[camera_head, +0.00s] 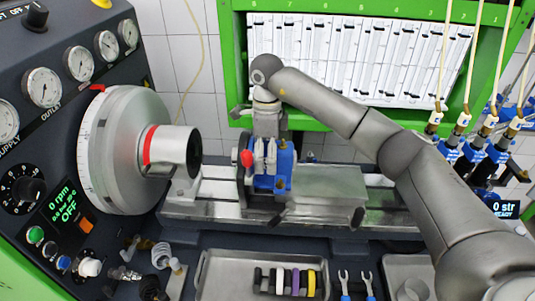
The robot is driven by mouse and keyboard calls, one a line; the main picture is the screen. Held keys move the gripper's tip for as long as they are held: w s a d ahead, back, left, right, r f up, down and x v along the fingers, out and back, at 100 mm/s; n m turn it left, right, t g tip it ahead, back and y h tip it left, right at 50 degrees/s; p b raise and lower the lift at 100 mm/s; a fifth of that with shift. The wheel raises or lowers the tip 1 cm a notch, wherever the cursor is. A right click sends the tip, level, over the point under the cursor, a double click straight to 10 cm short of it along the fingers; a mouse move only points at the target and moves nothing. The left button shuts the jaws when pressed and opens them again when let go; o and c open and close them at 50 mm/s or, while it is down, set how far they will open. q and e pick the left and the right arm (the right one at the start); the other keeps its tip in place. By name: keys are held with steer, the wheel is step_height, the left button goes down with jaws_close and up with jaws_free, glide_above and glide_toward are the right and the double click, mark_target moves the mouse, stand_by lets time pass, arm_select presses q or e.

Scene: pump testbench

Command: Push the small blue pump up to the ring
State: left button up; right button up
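The small blue pump (284,168) stands on the carriage of the metal bench, right of the big round drive head. A red knob (247,158) shows at its left side. The red ring (150,146) sits around the silver spindle on the drive head, with a clear gap between it and the pump. My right gripper (265,170) points down at the pump, its fingers close together in front of or against the blue body. Whether they touch it or hold a part of it I cannot tell. My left gripper is not in view.
The bench rails (210,210) run left to right under the pump. A tray (222,274) with several coloured rings and two fork wrenches (344,282) lie in front. The control panel (50,130) with gauges stands left. A green-framed rack (360,60) is behind.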

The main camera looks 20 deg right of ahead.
steer(key=shift+d+r, duration=0.1)
step_height(320, 180, up, 12)
steer(key=shift+f, duration=0.1)
stand_by(0.4)
